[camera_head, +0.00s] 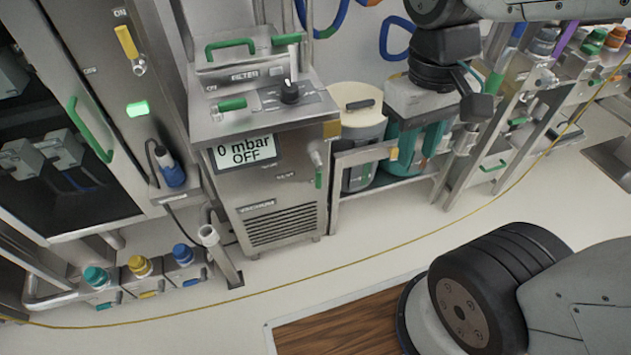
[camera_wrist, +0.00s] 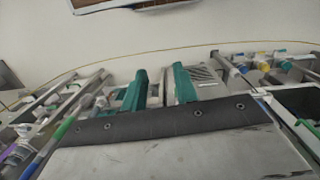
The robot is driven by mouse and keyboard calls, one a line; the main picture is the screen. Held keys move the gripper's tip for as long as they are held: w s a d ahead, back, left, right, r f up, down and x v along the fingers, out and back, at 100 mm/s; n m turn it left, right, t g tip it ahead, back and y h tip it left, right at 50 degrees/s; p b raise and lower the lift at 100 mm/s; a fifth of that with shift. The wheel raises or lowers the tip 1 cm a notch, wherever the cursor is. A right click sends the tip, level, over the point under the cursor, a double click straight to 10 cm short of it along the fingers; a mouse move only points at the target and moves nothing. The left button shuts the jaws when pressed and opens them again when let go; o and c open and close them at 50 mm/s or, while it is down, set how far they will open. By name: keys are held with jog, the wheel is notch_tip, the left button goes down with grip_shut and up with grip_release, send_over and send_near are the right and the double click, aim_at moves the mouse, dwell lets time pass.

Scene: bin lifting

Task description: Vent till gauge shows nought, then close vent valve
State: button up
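The vacuum unit (camera_head: 275,185) is a steel cabinet with a slatted grille. Its gauge display (camera_head: 246,152) reads "0 mbar" and "OFF". A small green-handled lever (camera_head: 318,177) hangs down on its right side. A green handle (camera_head: 232,104) and a black knob (camera_head: 289,92) are on its top panel. The small labels are unreadable, so I cannot tell which one is the vent valve. My gripper (camera_head: 414,152) points down, right of the unit and apart from it. In the wrist view its two teal fingers (camera_wrist: 160,76) stand apart, with nothing held between them.
A cream-lidded bucket (camera_head: 357,110) stands on a low steel shelf (camera_head: 390,183) between the unit and my gripper. A tall cabinet with a lit green lamp (camera_head: 137,109) stands left. A yellow line (camera_head: 330,268) crosses the open floor.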

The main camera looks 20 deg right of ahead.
jog(key=w+d+f+n+g+h, duration=0.1)
jog(key=w+d+f+n+h, duration=0.1)
jog(key=w+f+n+h, duration=0.65)
jog(key=w+d+f+n+g+h, duration=0.1)
jog(key=w+f+n+h, duration=0.4)
jog(key=w+f, duration=0.75)
jog(key=n+t+y, duration=0.1)
jog(key=n+t, duration=1.2)
jog(key=t, duration=0.2)
send_near(318, 181)
jog(key=s+d, duration=0.1)
jog(key=d, duration=0.6)
jog(key=w+a+t+y, duration=0.1)
jog(key=w+a+n+t+y, duration=0.1)
jog(key=w+a+y, duration=0.1)
jog(key=shift+w+f+n+t, duration=0.1)
jog(key=shift+f+n+t, duration=0.2)
jog(key=shift+n+t, duration=0.1)
jog(key=x, duration=0.7)
